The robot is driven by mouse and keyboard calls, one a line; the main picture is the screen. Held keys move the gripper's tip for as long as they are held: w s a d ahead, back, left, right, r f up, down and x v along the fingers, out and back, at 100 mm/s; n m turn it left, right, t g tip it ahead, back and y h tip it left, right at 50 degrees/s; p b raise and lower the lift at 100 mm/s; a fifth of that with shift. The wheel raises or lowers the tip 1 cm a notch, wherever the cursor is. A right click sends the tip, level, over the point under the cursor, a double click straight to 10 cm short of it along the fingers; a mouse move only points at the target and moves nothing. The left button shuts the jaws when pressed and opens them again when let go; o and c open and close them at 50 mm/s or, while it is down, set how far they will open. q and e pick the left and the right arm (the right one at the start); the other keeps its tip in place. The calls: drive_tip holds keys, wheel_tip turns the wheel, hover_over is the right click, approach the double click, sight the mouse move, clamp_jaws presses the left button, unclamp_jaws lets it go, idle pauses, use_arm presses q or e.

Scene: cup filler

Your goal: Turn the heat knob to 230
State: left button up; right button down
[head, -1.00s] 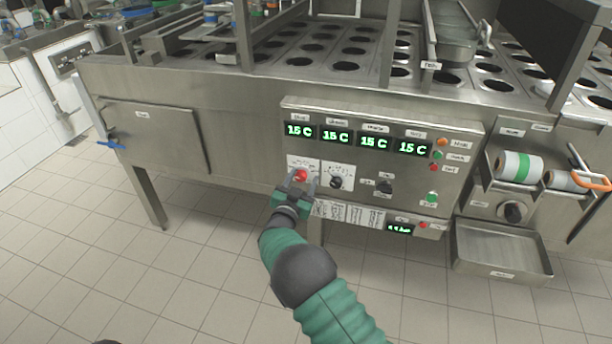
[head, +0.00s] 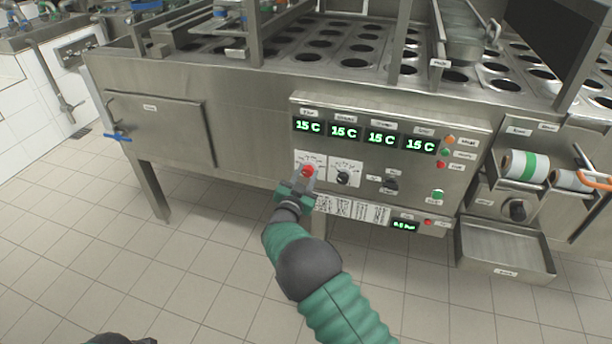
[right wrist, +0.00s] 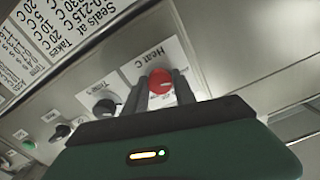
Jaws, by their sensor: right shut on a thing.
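The heat knob is red and sits on a white dial plate at the left of the control panel (head: 455,190). In the head view the heat knob (head: 307,171) shows just beyond my right gripper (head: 303,180). In the right wrist view the heat knob (right wrist: 160,80) lies between the two dark fingers of my right gripper (right wrist: 160,88), which is shut on it. The label "Heat C" shows above it; the dial's numbers are too small or hidden to read. My left gripper is not clearly in view; a dark shape shows at the bottom left of the head view.
A black knob (head: 343,178) on its own white plate is close to the right of the heat knob. Green displays (head: 308,125) above read 15 C. Further right are another black knob (head: 390,184), several buttons and a metal tray (head: 505,250).

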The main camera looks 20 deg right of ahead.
drive_tip(key=m+b, duration=0.1)
drive_tip(key=m, duration=0.3)
drive_tip(key=shift+d+m+b, duration=0.1)
drive_tip(key=shift+m+b, duration=0.3)
drive_tip(key=m+b, duration=0.1)
drive_tip(key=m, duration=0.1)
drive_tip(key=shift+f+m, duration=0.1)
drive_tip(key=shift+m, duration=0.2)
drive_tip(key=m+b, duration=0.2)
drive_tip(key=m, duration=0.1)
drive_tip(key=shift+f+m, duration=0.1)
drive_tip(key=shift+m, duration=0.2)
drive_tip(key=m+b, duration=0.2)
drive_tip(key=shift+m, duration=0.4)
drive_tip(key=m+b, duration=0.5)
drive_tip(key=shift+f, duration=0.15)
drive_tip(key=shift+m+b, duration=1.95)
drive_tip(key=shift+m, duration=0.25)
